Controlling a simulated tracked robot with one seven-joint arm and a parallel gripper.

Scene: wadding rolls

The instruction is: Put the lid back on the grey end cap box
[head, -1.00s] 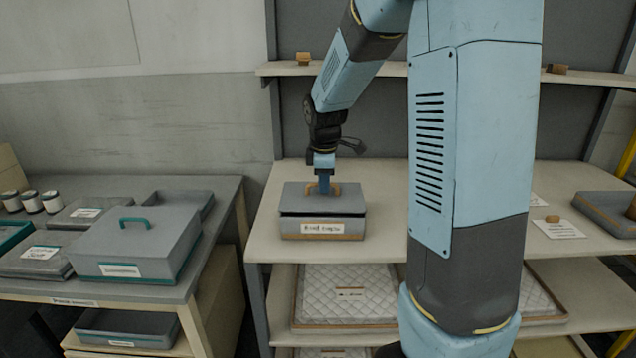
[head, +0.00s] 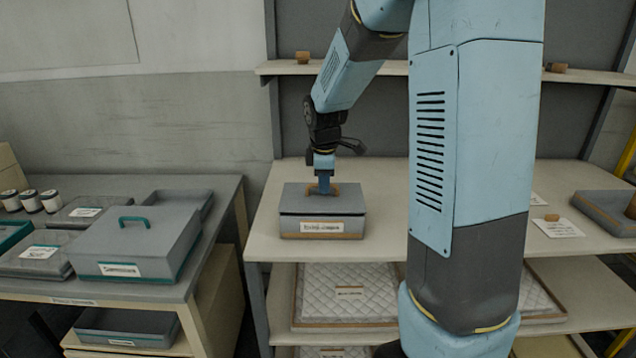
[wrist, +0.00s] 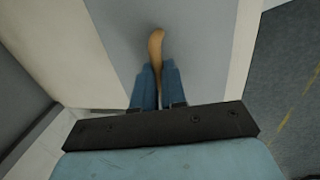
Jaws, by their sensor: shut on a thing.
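The grey end cap box (head: 322,228) with a white label and tan trim stands on the pale bench in the head view. Its grey lid (head: 298,198) rests over the box top, with a dark line showing between lid and box at the front. The lid has a tan handle (head: 336,188). My gripper (head: 324,190) is above the lid, shut on that handle. In the wrist view the blue fingers of my gripper (wrist: 158,88) close on the tan handle (wrist: 156,48), over the grey lid (wrist: 190,35). The lid's far edge is hard to judge.
A larger grey box with a teal handle (head: 150,245) stands on the left table with flat trays and several jars. A card (head: 558,229) and a grey tray (head: 608,212) lie on the right. Bench around the box is clear.

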